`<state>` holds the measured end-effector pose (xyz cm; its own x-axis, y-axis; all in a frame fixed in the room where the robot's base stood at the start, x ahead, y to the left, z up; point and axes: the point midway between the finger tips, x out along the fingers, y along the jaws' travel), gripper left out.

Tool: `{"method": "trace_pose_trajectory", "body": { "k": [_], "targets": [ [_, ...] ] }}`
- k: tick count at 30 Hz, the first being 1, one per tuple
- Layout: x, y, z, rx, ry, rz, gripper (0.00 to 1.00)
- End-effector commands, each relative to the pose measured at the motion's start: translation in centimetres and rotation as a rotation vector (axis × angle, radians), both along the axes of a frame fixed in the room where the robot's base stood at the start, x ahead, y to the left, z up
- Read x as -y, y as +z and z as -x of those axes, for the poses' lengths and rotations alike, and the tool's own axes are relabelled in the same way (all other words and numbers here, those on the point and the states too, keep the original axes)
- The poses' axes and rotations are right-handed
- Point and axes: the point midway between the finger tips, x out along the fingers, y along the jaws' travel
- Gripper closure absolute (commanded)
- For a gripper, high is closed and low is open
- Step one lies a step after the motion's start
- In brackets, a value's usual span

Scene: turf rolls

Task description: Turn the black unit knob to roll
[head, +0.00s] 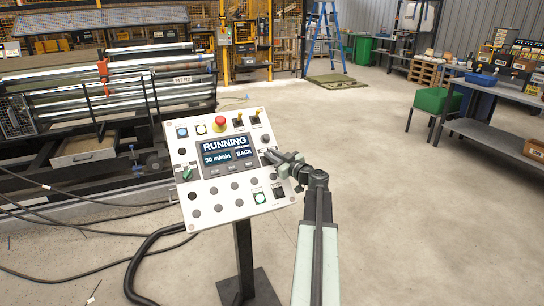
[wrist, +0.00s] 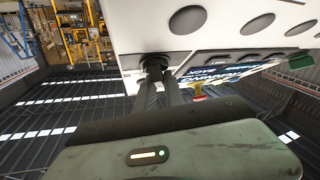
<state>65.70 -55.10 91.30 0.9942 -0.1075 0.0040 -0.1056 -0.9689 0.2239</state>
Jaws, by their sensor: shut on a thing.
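The tilted white control panel (head: 240,205) stands on a post. Its screen (head: 228,152) reads RUNNING, 36 m/min and BACK. My gripper (head: 268,154) reaches the panel's right side beside the screen. In the wrist view its two fingers (wrist: 158,72) are shut on a black knob (wrist: 155,60) on the panel face. The fingers hide much of this knob, so I cannot read its setting or label. Another dark knob (head: 265,138) shows just above my gripper in the head view.
A red emergency button (head: 220,123), yellow-based switches (head: 255,117) and several round buttons surround the screen. The roller machine (head: 110,95) stands behind at left. Black cables (head: 150,250) lie on the floor at left. The floor (head: 420,220) at right is clear.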

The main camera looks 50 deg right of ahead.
Motion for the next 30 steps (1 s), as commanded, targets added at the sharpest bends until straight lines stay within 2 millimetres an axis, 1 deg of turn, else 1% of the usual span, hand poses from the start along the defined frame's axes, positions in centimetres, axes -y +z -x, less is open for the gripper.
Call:
{"method": "trace_pose_trajectory", "body": {
  "k": [5, 10, 30],
  "targets": [
    [-0.13, -0.30, -0.01, -0.002, -0.013, -0.010, 1.00],
    [-0.23, -0.34, -0.01, 0.016, -0.070, -0.056, 1.00],
    [0.03, -0.16, 0.05, 0.134, -0.443, -0.345, 1.00]
  ]
}}
